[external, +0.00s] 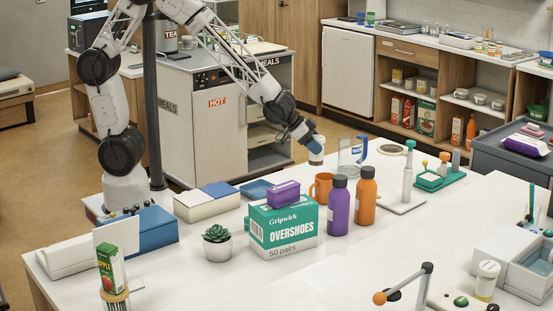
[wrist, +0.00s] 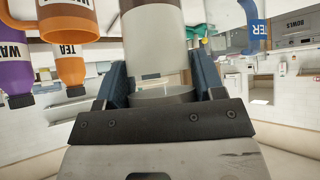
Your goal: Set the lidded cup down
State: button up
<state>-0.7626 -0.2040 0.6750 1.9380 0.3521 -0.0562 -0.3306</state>
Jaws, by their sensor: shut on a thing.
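My gripper (external: 312,140) is shut on the cup from above; both dark blue fingers show in the wrist view (wrist: 163,88). The wrist picture appears upside down, with bottle caps pointing down. The cup's base is cut off there, and I cannot tell its height above the table.
Close by stand the orange mug (external: 321,187), a clear jug (external: 348,160) with a blue handle, a purple bottle (external: 338,208) and an orange bottle (external: 363,197). The overshoes box (external: 284,229) stands in front. The white table (external: 420,235) has clear room right of the bottles.

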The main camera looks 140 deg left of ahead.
jog(key=w+d+r+m+t+h, duration=0.1)
jog(key=w+d+m+h, duration=0.2)
jog(key=d, duration=1.1)
jog(key=w+d+r+m+t+h, duration=0.1)
jog(key=w+d+m+h, duration=0.2)
jog(key=d, duration=1.2)
jog(key=shift+w+d+m, duration=0.3)
jog(key=shift+m, duration=0.9)
notch_tip(320, 180, down, 6)
jog(key=shift+f, duration=0.2)
jog(key=shift+f, duration=1.75)
jog(key=shift+f, duration=0.15)
